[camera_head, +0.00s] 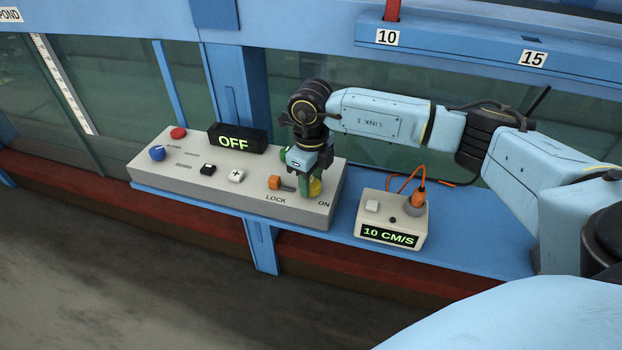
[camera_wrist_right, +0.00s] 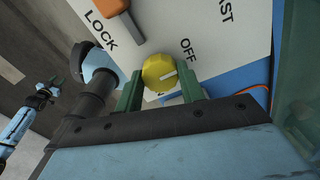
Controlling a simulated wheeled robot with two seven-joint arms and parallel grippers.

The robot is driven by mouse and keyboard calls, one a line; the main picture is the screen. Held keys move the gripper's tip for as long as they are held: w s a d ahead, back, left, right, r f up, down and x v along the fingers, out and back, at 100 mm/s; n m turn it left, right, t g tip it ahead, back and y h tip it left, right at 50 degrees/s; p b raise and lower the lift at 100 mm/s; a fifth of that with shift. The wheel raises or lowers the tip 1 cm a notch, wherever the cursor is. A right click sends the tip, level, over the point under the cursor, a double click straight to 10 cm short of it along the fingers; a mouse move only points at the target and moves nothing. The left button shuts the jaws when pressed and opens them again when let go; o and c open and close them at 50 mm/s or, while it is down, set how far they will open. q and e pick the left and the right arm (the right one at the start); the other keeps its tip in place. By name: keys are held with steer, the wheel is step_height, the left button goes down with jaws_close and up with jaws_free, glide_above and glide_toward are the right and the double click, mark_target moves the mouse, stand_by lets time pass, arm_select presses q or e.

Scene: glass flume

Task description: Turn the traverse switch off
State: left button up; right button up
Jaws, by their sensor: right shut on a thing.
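The grey control box (camera_head: 150,172) stands on a blue shelf. A yellow knob (camera_head: 316,187) sits at its right end, near the printed word ON. My right gripper (camera_head: 310,190) reaches down over this knob and partly hides it. In the right wrist view the yellow knob (camera_wrist_right: 158,72) is between the two green fingers of my right gripper (camera_wrist_right: 160,88), which is shut on it.
The box carries an orange lever (camera_head: 274,183) by LOCK, a display (camera_head: 236,139) reading OFF, a red button (camera_head: 178,133), a blue knob (camera_head: 157,153) and other buttons. A smaller box (camera_head: 375,221) reading 10 CM/S, with an orange cable, stands to the right. The glass wall rises behind.

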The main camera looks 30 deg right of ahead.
mark_target(311, 183)
steer(key=o, duration=1)
steer(key=shift+c, duration=0.2)
step_height(311, 183, up, 14)
steer(key=shift+f, duration=0.25)
